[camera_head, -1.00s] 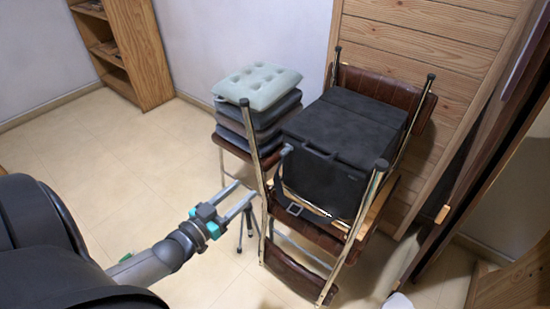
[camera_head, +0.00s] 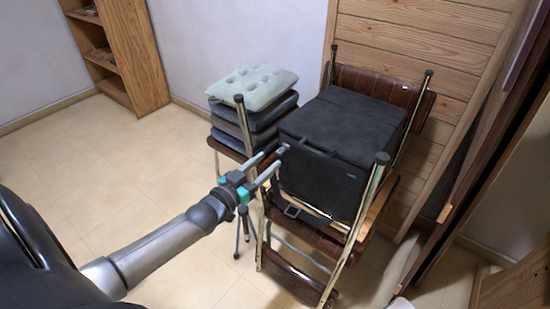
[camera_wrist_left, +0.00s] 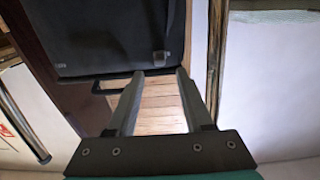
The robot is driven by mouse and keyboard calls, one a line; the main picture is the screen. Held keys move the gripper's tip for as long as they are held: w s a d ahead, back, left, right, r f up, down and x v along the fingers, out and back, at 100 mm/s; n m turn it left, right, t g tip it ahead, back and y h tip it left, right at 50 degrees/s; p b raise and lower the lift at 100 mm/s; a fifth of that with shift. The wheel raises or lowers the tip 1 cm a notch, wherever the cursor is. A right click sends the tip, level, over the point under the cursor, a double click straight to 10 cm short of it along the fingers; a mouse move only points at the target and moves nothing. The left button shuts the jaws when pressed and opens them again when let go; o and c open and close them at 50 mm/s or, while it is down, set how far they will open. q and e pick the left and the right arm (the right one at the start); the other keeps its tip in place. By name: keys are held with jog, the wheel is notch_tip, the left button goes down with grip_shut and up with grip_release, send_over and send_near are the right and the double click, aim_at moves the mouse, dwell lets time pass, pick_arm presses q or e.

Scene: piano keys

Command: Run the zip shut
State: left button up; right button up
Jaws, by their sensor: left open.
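A black case or bag (camera_head: 335,140) sits on a brown chair with metal posts in the head view. Its dark front also shows in the left wrist view (camera_wrist_left: 105,35). I cannot make out zip teeth. My left gripper (camera_head: 270,160) is open and empty, its fingertips close to the bag's left front side.
The chair's metal post (camera_head: 245,125) stands right by my left gripper. A stack of cushions (camera_head: 252,88) lies on a stool to the left. A small tripod (camera_head: 241,232) stands below. A wooden shelf (camera_head: 140,55) is far left. The floor at left is clear.

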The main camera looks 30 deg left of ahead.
aim_at(277, 153)
pick_arm(q)
jog(key=w+b, duration=0.1)
jog(key=w, duration=0.1)
jog(key=shift+w+d, duration=0.1)
jog(key=shift+w, duration=1.1)
pick_arm(e)
jog(key=shift+w+a+r, duration=0.45)
jog(key=shift+w+r, duration=0.1)
jog(key=shift+r, duration=0.15)
jog(key=shift+w+a+r, duration=0.45)
jog(key=shift+w+r, duration=0.05)
jog(key=shift+r, duration=0.2)
pick_arm(q)
jog(key=shift+c, duration=0.3)
grip_shut()
